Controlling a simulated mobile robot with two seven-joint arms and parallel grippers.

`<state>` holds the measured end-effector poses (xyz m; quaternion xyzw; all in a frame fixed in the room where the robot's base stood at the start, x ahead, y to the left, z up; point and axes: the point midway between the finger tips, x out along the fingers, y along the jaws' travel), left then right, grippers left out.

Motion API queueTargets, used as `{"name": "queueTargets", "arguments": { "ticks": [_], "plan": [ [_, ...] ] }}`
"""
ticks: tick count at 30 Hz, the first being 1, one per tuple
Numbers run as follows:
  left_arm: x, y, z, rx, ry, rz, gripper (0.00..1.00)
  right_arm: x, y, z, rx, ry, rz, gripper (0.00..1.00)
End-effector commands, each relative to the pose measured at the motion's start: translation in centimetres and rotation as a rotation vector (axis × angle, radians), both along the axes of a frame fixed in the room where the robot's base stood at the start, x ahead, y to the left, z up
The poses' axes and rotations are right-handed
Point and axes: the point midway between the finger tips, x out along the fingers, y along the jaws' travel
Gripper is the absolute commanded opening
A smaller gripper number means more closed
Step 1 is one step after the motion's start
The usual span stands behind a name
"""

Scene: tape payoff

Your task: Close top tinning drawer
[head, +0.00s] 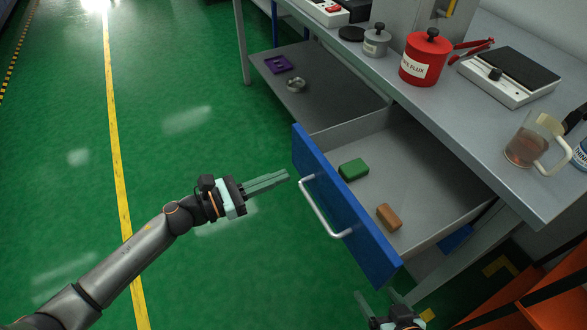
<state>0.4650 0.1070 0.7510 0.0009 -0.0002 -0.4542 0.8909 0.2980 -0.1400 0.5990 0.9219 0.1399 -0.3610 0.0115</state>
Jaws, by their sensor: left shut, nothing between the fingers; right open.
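The top drawer has a blue front (345,205) and a pale bar handle (322,210). It is pulled well out from under the grey workbench (465,110). Inside it lie a green block (353,169) and a brown block (389,216), apart from each other. My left gripper (288,176) is shut and empty, just left of the drawer front near the handle's upper end; I cannot tell if it touches. My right gripper (378,296) is open, low in the picture below the drawer front's near corner, partly cut off by the bottom edge.
On the bench stand a red flux pot (424,60), a grey lidded pot (376,41), a black-topped scale-like device (510,75) and a glass mug (530,140). A lower shelf (325,85) holds a purple part. Orange shelving (540,295) is at lower right. Green floor at left is clear.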

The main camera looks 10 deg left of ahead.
Motion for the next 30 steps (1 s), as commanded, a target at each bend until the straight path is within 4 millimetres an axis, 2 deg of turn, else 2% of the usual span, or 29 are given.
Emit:
{"name": "queueTargets", "arguments": {
  "ticks": [3, 9, 25, 30],
  "plan": [
    [1.3, -1.7, 0.2, -0.003, -0.001, -0.001, 0.0, 0.3, 0.2, 0.4, 0.005, -0.006, -0.002, 0.81],
    [2.3, -3.2, 0.0, -0.001, 0.001, 0.0, 0.0, 0.6, 0.2, 0.5, 0.007, -0.011, -0.003, 0.81],
    [2.6, -3.6, 0.0, -0.002, 0.001, 0.0, 0.0, 0.3, 0.0, 0.1, -0.001, -0.002, -0.002, 0.81],
    [3.1, -4.3, -0.1, -0.002, 0.0, 0.0, 0.0, 0.1, -0.1, -0.5, -0.003, 0.004, 0.0, 0.81]
  ]
}}
